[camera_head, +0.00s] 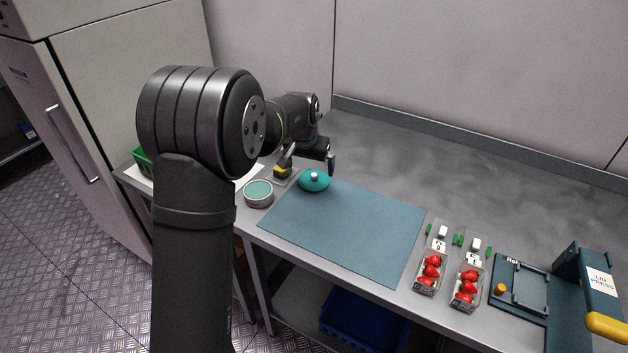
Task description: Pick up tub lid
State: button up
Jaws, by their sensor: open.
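A teal round lid (314,184) with a pale knob on top rests at the far left corner of the blue-grey mat. A round grey tub (258,199) with a teal top stands to its left, close to the table's front edge. My gripper (309,166) is open, just above and behind the lid, with one finger to each side of the knob as seen from here. I cannot tell whether a finger touches the lid. A small yellow and dark part shows by the left finger; I cannot tell what it belongs to.
The mat (345,235) is otherwise bare. Two clear punnets of strawberries (430,274) (467,287) stand right of it. A lid press (598,285) with a yellow handle is at the far right. A green crate (143,163) sits at the left end.

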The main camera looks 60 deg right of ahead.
aim_at(314, 175)
jog(key=shift+d+x, duration=0.25)
jog(key=shift+x, duration=1.35)
jog(key=shift+d+x, duration=0.25)
jog(key=shift+x, duration=1.35)
jog(key=shift+r, duration=0.15)
jog(key=c, duration=0.8)
